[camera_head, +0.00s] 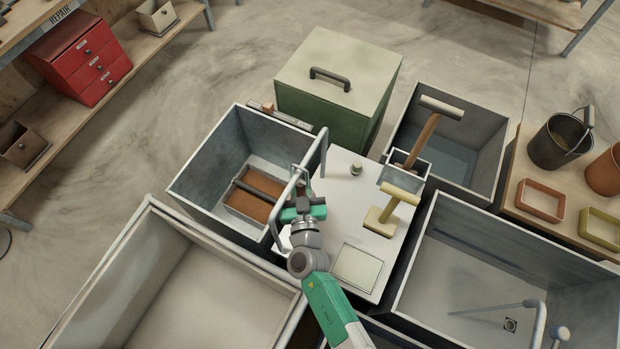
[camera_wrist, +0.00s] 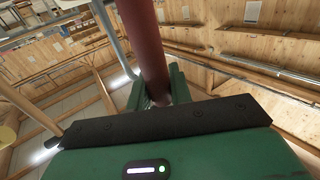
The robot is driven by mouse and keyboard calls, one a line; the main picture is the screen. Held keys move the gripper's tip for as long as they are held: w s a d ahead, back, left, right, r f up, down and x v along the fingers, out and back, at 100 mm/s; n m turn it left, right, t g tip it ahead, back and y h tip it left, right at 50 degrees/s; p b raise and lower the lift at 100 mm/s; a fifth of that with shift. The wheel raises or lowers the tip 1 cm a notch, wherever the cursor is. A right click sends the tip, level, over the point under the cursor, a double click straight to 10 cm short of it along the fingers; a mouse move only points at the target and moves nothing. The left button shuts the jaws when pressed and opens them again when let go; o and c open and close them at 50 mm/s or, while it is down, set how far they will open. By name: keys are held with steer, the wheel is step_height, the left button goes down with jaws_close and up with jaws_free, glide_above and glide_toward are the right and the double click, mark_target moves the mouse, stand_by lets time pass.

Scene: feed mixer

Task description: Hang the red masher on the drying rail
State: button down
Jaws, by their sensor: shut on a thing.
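The red masher's dark red shaft (camera_wrist: 150,45) shows in the wrist view, running up from between the green fingers of my gripper (camera_wrist: 158,98). My gripper is shut on it. In the head view, my gripper (camera_head: 300,203) is over the right side of the left bin, and the masher is mostly hidden there by it. The drying rail (camera_head: 315,156) is a grey tube along the border of that bin and the white worktop. My gripper is close beside it; I cannot tell whether the masher touches it. The masher's head is not clearly visible.
The left bin (camera_head: 222,150) holds a tray of brown feed (camera_head: 258,187). On the white worktop (camera_head: 338,215) stand a yellow T-shaped tool (camera_head: 392,207) and a small knob (camera_head: 356,169). A wooden-handled tool (camera_head: 426,138) leans in a grey holder. A green lidded box (camera_head: 335,85) stands behind.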

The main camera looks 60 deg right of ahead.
mark_target(298, 194)
steer(key=shift+w+r, duration=0.2)
steer(key=shift+w, duration=0.25)
step_height(298, 194, down, 3)
steer(key=b, duration=0.3)
steer(key=shift+a+f+b, duration=0.1)
steer(key=shift+f+b, duration=0.1)
steer(key=shift+b, duration=0.1)
steer(key=c, duration=1.2)
jaws_free()
steer(key=shift+s, duration=0.1)
steer(key=b+v, duration=0.1)
steer(key=v, duration=0.6)
steer(key=shift+a+b, duration=0.1)
steer(key=shift+b, duration=0.3)
steer(key=shift+s+a+r, duration=0.1)
steer(key=shift+s+a, duration=0.1)
steer(key=shift+s, duration=0.05)
